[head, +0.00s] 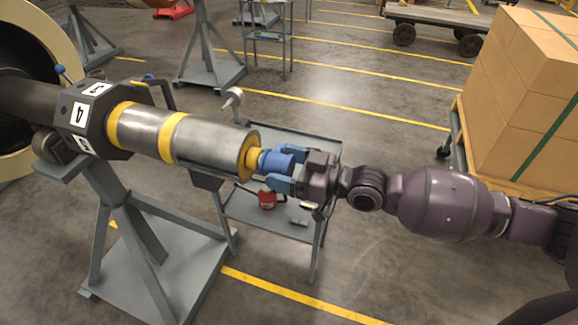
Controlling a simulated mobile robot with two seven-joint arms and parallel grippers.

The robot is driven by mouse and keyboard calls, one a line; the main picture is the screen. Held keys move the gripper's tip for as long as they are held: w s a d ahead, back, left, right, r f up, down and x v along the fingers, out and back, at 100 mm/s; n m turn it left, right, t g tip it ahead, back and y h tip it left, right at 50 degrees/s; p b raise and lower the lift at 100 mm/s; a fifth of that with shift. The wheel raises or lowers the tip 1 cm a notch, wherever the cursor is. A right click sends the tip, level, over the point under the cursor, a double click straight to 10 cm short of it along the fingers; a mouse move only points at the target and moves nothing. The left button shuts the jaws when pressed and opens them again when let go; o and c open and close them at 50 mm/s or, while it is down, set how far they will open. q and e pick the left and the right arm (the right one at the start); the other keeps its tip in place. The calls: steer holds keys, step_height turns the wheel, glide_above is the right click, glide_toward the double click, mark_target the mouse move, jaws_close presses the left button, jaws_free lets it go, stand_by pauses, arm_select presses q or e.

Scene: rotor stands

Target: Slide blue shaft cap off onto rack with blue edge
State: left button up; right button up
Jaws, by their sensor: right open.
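The blue shaft cap (272,162) sits on the end of the rotor shaft, just past the yellow collar (250,158) of the grey cylinder (205,138). My right gripper (285,167) comes from the right, its blue fingers open, one on the upper far side and one on the lower near side of the cap. Whether the fingers touch the cap cannot be told. A grey two-shelf rack (322,150) stands below and behind the gripper; no blue edge can be made out on it. My left gripper is not in view.
A grey stand (135,235) holds the rotor at left. A red can (267,199) and small items lie on the rack's lower shelf. Another rack (267,34) stands far back. Cardboard boxes (515,100) sit on a cart at right. The floor in front is open.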

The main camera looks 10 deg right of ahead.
steer(key=c, duration=0.7)
steer(key=shift+r, duration=0.2)
steer(key=shift+c, duration=0.2)
steer(key=v, duration=0.8)
stand_by(0.4)
stand_by(0.5)
